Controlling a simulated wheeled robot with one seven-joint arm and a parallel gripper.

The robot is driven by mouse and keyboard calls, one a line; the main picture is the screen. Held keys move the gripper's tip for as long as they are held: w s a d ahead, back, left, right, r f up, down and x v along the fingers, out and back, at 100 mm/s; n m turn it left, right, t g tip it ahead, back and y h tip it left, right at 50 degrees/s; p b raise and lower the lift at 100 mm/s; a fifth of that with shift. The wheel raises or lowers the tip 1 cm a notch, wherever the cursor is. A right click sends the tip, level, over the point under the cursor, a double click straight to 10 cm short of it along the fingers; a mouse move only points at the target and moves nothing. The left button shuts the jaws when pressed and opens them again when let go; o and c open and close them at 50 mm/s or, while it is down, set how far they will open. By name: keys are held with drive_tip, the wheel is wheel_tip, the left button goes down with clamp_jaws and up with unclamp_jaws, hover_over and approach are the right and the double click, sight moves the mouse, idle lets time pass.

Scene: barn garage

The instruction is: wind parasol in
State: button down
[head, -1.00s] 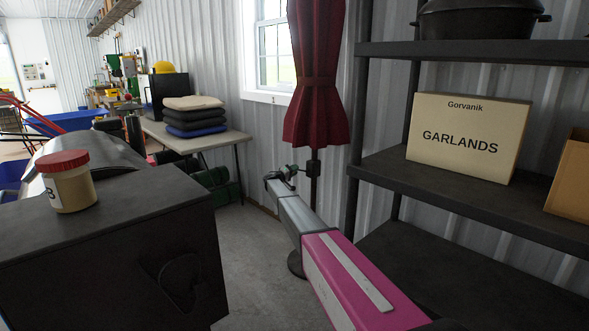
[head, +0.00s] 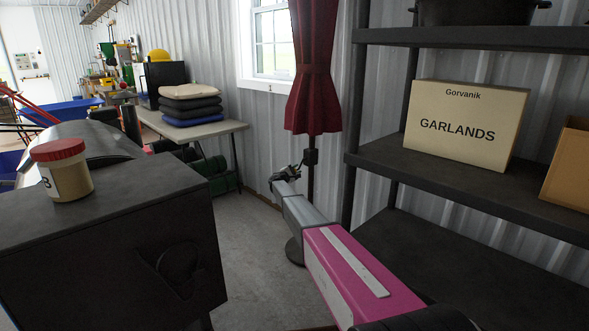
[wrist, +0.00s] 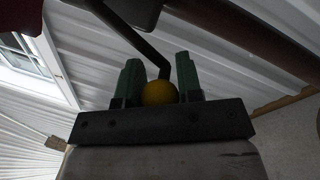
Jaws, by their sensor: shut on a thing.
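The parasol (head: 312,75) stands by the wall under the window, its dark red canopy hanging folded around the pole. A dark crank housing (head: 310,158) sits on the pole below the canopy, and a round base (head: 295,250) shows on the floor, partly hidden by my arm. In the wrist view the bent dark crank arm (wrist: 140,42) ends in a yellow knob (wrist: 160,93). My gripper (head: 289,174) is at the crank; its green fingers (wrist: 159,82) are shut on the knob, one on each side. The knob is too small to make out in the head view.
Dark shelving (head: 465,185) with a GARLANDS box (head: 465,125) stands close on the right. A dark cabinet (head: 110,250) with a red-lidded jar (head: 62,170) is at left. A table (head: 195,130) with cushions stands behind. Bare floor (head: 250,235) lies between.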

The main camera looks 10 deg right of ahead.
drive_tip(key=shift+s+d+f+n+y, duration=0.25)
drive_tip(key=shift+s+n, duration=0.25)
drive_tip(key=shift+n, duration=0.5)
drive_tip(key=shift+s+d+f+n+y, duration=0.15)
drive_tip(key=shift+s+d+n, duration=0.3)
drive_tip(key=shift+n, duration=0.55)
drive_tip(key=shift+s+d+f+n+y, duration=0.1)
drive_tip(key=shift+s+d+n+y, duration=0.15)
drive_tip(key=shift+s+n, duration=0.55)
drive_tip(key=shift+w+n, duration=0.2)
drive_tip(key=shift+n, duration=0.1)
drive_tip(key=c, duration=0.8)
unclamp_jaws()
drive_tip(key=v, duration=1)
drive_tip(key=shift+s+a+f, duration=0.2)
drive_tip(key=shift+s+a, duration=0.05)
drive_tip(key=shift+s, duration=0.05)
